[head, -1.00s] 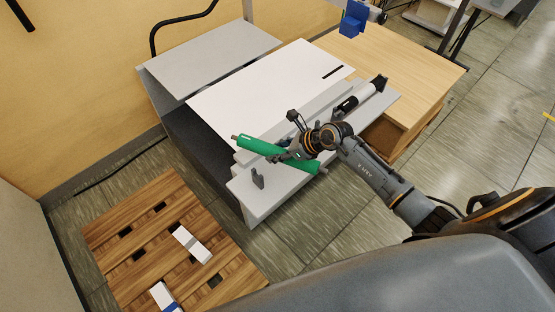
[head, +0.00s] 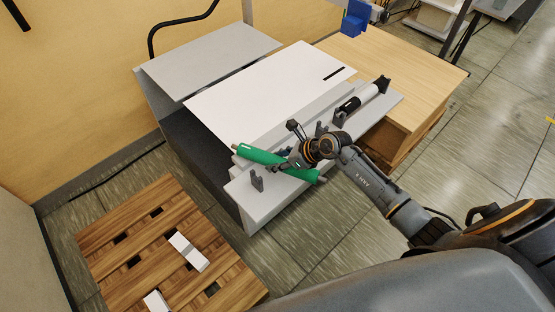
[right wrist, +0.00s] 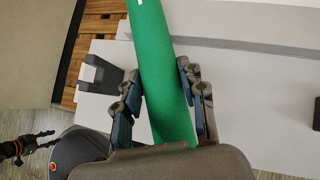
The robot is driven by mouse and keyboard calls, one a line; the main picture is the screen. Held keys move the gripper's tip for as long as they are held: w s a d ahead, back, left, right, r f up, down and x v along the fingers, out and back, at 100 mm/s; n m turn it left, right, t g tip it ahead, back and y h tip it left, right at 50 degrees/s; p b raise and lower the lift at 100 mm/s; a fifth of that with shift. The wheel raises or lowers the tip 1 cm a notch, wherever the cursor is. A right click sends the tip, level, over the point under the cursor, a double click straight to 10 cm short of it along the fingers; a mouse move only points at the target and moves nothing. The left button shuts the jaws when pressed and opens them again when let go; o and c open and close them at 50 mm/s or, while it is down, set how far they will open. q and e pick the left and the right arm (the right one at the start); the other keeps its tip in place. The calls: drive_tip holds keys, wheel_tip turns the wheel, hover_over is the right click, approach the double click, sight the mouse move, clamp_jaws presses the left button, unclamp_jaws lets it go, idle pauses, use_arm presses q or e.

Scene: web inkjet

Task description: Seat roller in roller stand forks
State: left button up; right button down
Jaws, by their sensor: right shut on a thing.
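My right gripper (head: 290,163) is shut on a green roller (head: 262,156), gripping it around its middle part. The roller lies slantwise to the line of the stand forks and appears above the grey ledge. In the right wrist view the green roller (right wrist: 162,75) runs between the two blue-padded fingers (right wrist: 157,95). A dark grey fork (head: 257,181) stands upright at the ledge's near left end; it also shows in the right wrist view (right wrist: 100,76), apart from the roller. Another fork (head: 320,130) is partly hidden behind my gripper.
Behind is a white panel (head: 255,92). A wooden pallet (head: 110,222) with white boxes (head: 188,252) is on the floor at left. A wooden table (head: 415,65) stands at right.

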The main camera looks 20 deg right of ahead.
drive_tip(key=c, duration=0.8)
unclamp_jaws()
drive_tip(key=shift+r+p, duration=0.5)
drive_tip(key=v, duration=1.2)
drive_tip(key=shift+s+r, duration=0.1)
